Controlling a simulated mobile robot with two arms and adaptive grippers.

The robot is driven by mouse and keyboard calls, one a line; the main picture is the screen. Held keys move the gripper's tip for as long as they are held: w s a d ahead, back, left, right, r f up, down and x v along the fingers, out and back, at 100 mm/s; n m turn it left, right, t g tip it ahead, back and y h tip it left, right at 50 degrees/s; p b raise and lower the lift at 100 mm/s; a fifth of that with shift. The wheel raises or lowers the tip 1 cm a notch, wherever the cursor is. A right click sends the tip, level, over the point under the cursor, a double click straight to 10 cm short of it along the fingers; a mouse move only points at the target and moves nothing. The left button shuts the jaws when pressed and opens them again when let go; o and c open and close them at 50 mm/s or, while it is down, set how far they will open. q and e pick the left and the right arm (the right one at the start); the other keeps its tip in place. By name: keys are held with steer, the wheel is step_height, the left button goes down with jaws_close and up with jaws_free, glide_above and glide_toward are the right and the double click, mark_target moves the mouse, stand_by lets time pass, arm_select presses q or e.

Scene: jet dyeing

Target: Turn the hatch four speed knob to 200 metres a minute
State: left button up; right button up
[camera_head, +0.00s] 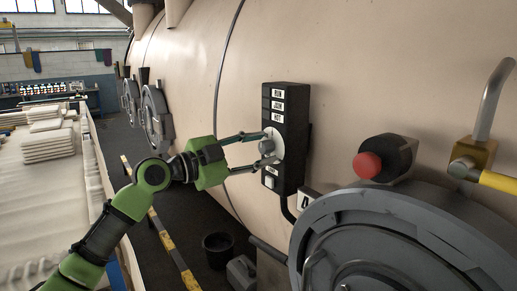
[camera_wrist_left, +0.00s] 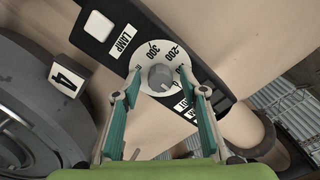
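The hatch four speed knob (camera_wrist_left: 160,77) is a small grey knob on a round white dial (camera_wrist_left: 152,53), with 300 and 200 readable in the left wrist view. I cannot tell for sure which number its pointer faces. The dial sits on a black control box (camera_head: 289,108) on the beige vessel wall. My left gripper (camera_head: 263,149) reaches the dial from the left. Its two fingers are apart, one on each side of the knob, and a gap shows between them and it in the left wrist view (camera_wrist_left: 160,88). My right gripper is out of view.
A plate marked 4 (camera_wrist_left: 67,77) is beside the box. A red push button (camera_head: 367,165) and the large round grey hatch (camera_head: 400,235) are to the right. A yellow-handled lever (camera_head: 497,181) is at far right. A black bucket (camera_head: 218,248) stands on the floor below.

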arm_select(q)
steer(key=c, duration=1)
steer(key=shift+o, duration=0.2)
steer(key=shift+n, duration=0.4)
steer(key=n, duration=0.3)
steer(key=shift+n, duration=0.4)
steer(key=n, duration=0.4)
steer(key=shift+r+p, duration=0.1)
steer(key=shift+p, duration=0.3)
steer(key=n+p, duration=0.2)
steer(key=n, duration=0.3)
steer(key=shift+r+n, duration=0.1)
steer(key=shift+n, duration=0.3)
steer(key=n+p, duration=0.3)
steer(key=n, duration=0.2)
steer(key=shift+n, duration=0.3)
